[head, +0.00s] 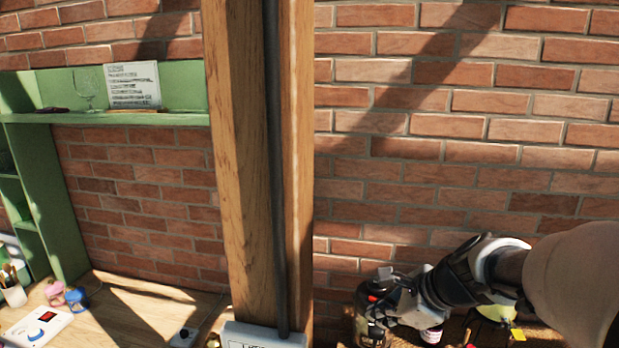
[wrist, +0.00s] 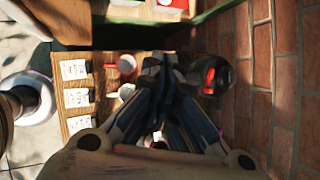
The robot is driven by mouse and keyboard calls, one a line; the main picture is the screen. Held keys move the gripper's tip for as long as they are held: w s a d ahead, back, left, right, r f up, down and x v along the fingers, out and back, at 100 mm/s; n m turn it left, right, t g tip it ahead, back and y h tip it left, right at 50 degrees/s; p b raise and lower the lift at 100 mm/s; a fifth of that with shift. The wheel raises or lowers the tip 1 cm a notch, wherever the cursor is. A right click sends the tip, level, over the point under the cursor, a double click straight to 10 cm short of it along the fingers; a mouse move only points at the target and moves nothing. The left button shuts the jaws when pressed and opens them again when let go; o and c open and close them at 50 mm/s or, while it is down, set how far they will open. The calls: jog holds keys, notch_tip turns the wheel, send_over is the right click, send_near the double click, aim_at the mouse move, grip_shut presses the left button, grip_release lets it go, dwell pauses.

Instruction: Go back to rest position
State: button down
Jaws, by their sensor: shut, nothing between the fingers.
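My gripper (head: 385,310) is at the lower right of the head view, with the arm reaching in from the right edge. It is low in front of the brick wall, over the wooden surface. In the wrist view the two fingers of my gripper (wrist: 165,85) come together with nothing seen held between them. A dark jar with red on it (wrist: 215,76) stands just right of the fingers in the wrist view. I cannot tell whether the fingers touch it. The fingers hide part of the surface below.
The brick wall (head: 450,140) is close on the right. A wooden post (head: 240,170) stands mid-view. A green shelf (head: 130,119) holds a glass and a white sign. Below it are a white device (head: 38,328) and small jars. White cards (wrist: 75,98) line the wooden surface.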

jog(key=s+f+n+h+b, duration=0.2)
jog(key=s+f+n+b, duration=0.3)
jog(key=s+n, duration=0.6)
jog(key=s+f+n+g+h+b, duration=0.1)
jog(key=s+f+n+b, duration=0.4)
jog(key=s+n, duration=0.6)
jog(key=s+h, duration=0.1)
jog(key=s, duration=0.2)
jog(key=shift+s+f+h, duration=0.15)
jog(key=shift+s+h, duration=0.15)
dwell(1.9)
